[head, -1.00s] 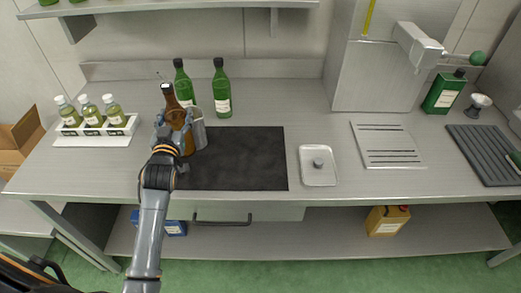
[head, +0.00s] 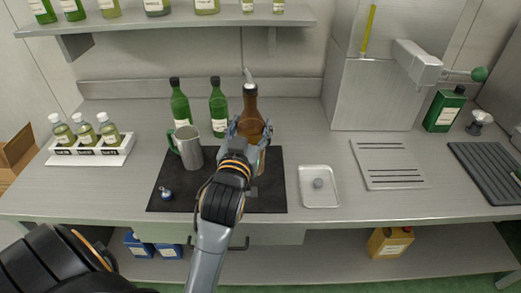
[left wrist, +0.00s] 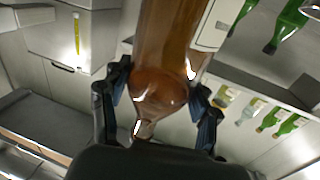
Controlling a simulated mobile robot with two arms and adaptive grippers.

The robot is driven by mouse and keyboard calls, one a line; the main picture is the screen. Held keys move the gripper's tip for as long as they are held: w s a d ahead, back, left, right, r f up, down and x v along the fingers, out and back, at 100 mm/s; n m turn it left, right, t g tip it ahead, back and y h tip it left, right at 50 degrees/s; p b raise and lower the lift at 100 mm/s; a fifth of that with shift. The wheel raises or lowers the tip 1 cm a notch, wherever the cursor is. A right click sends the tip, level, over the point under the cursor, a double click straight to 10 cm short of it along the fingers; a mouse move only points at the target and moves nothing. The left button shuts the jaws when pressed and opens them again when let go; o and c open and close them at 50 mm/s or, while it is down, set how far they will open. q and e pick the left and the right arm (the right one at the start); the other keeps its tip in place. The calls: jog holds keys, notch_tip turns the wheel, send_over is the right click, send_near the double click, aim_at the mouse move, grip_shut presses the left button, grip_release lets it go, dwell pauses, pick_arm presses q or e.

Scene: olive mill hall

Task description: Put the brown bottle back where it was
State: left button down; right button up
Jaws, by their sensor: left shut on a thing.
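The brown bottle (head: 250,108), with a thin pourer at its mouth, is upright in the head view, over the right part of the dark mat (head: 210,205). My left gripper (head: 249,133) is shut around its body. The left wrist view also shows the brown bottle (left wrist: 165,50) between the two fingers of my left gripper (left wrist: 162,98). My right gripper is not in view.
Two green bottles (head: 180,102) (head: 218,103) stand behind.

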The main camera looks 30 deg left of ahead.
pick_arm(q)
jog(key=w+a+f+p, duration=0.3)
jog(key=w+a+f, duration=0.4)
jog(key=w+f, duration=0.3)
notch_tip(320, 180, down, 2)
jog(key=shift+w+f, duration=0.1)
jog(key=shift+w, duration=0.25)
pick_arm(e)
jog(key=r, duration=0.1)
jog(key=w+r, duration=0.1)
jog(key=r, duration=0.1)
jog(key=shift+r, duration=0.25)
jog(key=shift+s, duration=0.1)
pick_arm(q)
jog(key=shift+f, duration=0.15)
jog(key=shift+c, duration=1.7)
grip_release()
jog(key=shift+s, duration=0.1)
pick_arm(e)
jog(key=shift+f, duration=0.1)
